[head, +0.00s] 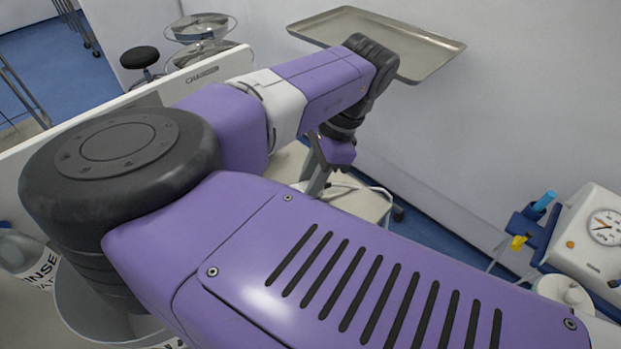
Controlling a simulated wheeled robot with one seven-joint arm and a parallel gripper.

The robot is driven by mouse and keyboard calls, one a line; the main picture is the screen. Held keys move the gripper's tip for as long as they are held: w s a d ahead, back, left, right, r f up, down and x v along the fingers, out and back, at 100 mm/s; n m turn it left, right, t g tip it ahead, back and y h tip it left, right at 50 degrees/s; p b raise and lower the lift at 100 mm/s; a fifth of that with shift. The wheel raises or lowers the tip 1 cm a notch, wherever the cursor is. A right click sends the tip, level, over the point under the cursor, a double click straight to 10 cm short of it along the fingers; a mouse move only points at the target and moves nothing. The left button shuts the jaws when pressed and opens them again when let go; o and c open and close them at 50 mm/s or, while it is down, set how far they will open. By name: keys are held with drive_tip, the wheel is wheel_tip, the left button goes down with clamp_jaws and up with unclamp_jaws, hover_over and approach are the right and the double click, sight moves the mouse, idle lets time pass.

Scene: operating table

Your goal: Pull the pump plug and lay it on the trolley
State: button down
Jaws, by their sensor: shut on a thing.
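My gripper (334,156) hangs below my wrist near the middle of the head view, pointing down, partly covered by my own arm. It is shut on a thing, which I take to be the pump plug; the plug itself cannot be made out. A thin white cable (372,189) curves out beside the gripper to the right and drops behind my forearm. A cream-coloured flat top (362,206), perhaps the trolley, lies below the gripper. My forearm hides much of it.
A steel tray (440,57) stands at the back, close behind my wrist. A white device with a dial (602,226) is at the right, with blue and yellow fittings. A pale panel (222,66) runs along the left; a black stool (139,57) stands beyond it.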

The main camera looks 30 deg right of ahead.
drive_tip(key=c, duration=1.1)
unclamp_jaws()
drive_tip(key=shift+o, duration=0.2)
drive_tip(key=v, duration=0.8)
drive_tip(key=shift+f, duration=0.1)
